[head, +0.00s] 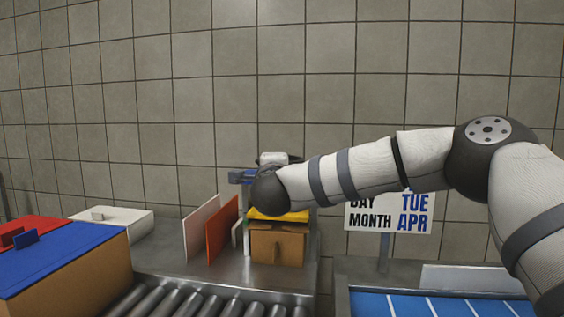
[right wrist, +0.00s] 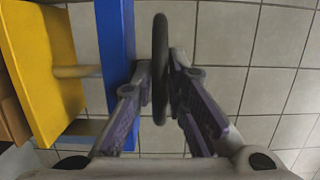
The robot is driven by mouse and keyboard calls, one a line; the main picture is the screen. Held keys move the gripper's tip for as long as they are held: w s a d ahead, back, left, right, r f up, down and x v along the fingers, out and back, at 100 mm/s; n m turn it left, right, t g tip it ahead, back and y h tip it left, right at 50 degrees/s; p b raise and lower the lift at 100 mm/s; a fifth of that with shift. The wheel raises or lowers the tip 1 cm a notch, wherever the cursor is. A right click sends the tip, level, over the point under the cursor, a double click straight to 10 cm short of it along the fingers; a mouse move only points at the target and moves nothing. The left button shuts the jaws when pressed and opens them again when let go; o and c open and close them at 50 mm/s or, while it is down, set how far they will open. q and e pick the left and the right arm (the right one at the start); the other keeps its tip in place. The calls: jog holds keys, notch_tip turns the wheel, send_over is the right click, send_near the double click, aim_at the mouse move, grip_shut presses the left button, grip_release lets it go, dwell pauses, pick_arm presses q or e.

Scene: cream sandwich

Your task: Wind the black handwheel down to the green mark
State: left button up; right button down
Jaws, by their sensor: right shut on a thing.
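The black handwheel (right wrist: 160,85) shows edge-on in the right wrist view, as a dark upright rim beside a blue upright part (right wrist: 116,60). My right gripper (right wrist: 160,64) is shut on its rim, one finger on each side. A yellow plate (right wrist: 48,62) joins the blue part by a short rod. In the head view my right wrist covers the handwheel; a blue end piece (head: 239,177) and the yellow plate (head: 268,214) above a brown box (head: 277,244) show around it. I cannot make out the green mark. My left gripper is not in view.
A blue-lidded box (head: 65,262), a white box (head: 115,219) and rollers (head: 185,303) are at left. A date sign (head: 390,212) and a blue surface (head: 440,305) are at right.

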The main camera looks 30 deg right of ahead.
jog(key=m+h, duration=0.1)
jog(key=g+h, duration=0.1)
jog(key=shift+w+a+f+m+h, duration=0.15)
jog(key=shift+w+a+m+h, duration=0.15)
jog(key=shift+w+a+m, duration=0.1)
jog(key=shift+w+a+f+m+g+h+b, duration=0.1)
jog(key=shift+w+m+g+h+b, duration=0.05)
jog(key=shift+m+g+h+b, duration=0.3)
jog(key=shift+w+a+f+m+g+h+b, duration=0.1)
jog(key=shift+w+m+g+h+b, duration=0.1)
jog(key=shift+m+g+h, duration=0.25)
jog(key=shift+w+m+g+h+b, duration=0.1)
jog(key=shift+m+g+h+b, duration=0.35)
jog(key=shift+g+h, duration=0.3)
jog(key=shift+w+a+r+m+g+h+b, duration=0.1)
jog(key=shift+w+r+m+g+h+b, duration=0.05)
jog(key=shift+m+g+h+b, duration=0.4)
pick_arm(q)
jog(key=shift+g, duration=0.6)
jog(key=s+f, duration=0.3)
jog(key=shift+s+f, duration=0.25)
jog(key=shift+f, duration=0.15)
pick_arm(e)
jog(key=shift+r, duration=0.15)
jog(key=shift+r, duration=0.1)
jog(key=c, duration=1.9)
grip_release()
